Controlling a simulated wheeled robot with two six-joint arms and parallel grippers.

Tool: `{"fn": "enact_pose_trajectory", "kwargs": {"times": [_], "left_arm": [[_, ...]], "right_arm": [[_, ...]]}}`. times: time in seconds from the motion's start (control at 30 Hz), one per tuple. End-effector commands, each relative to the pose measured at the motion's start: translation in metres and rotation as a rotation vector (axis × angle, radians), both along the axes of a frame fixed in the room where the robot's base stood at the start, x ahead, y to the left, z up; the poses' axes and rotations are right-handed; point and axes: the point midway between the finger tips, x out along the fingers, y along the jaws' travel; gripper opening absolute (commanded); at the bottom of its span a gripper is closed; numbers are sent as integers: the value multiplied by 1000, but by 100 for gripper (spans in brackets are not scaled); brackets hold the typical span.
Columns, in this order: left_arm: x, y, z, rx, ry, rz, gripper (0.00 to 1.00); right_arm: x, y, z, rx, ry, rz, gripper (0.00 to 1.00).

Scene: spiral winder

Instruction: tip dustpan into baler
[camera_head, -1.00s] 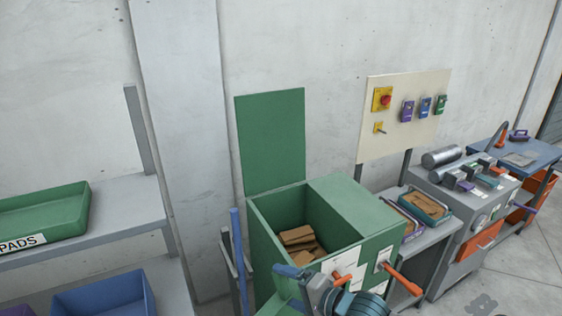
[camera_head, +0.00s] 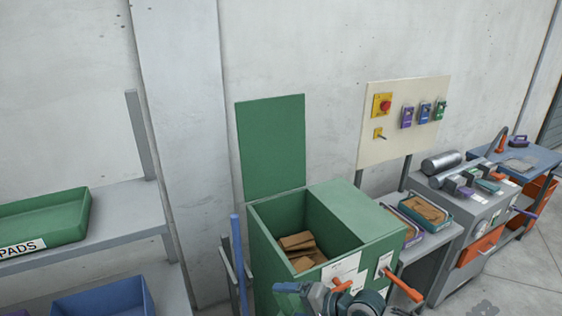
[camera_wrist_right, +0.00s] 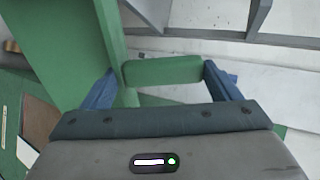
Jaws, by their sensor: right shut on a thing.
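The green baler (camera_head: 360,217) stands at the middle with its lid (camera_head: 272,145) raised against the wall. Brown cardboard pieces (camera_head: 297,241) lie inside its open chamber. My right gripper (camera_head: 287,288) is low in the head view, in front of the baler and below its rim. In the right wrist view its blue fingers are shut on a green bar (camera_wrist_right: 162,70), which looks like the dustpan's handle. The dustpan's pan cannot be made out clearly, so its tilt and contents are hidden. My left gripper is out of view.
A blue post (camera_head: 238,262) stands left of the baler. A shelf (camera_head: 125,222) with a green tray (camera_head: 45,216) and blue bin (camera_head: 105,298) is further left. Orange-handled levers (camera_head: 403,286) stick out from the baler's front. A bench with trays (camera_head: 425,212) is right.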

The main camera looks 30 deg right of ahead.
Motion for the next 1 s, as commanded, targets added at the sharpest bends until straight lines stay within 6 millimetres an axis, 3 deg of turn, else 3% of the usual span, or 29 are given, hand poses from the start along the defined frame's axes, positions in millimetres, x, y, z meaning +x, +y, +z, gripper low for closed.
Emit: {"fn": "enact_pose_trajectory", "kwargs": {"times": [0.23, 0.47, 0.57, 1.0], "left_arm": [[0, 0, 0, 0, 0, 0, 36], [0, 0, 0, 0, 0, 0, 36], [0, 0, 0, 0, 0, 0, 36], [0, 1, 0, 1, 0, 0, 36]], "right_arm": [[0, 18, -30, -42, 71, 72, 56], [7, 25, -15, -99, 136, 117, 56], [14, 18, 4, -124, 168, 121, 56], [17, -46, 19, -167, 234, 131, 56]]}}
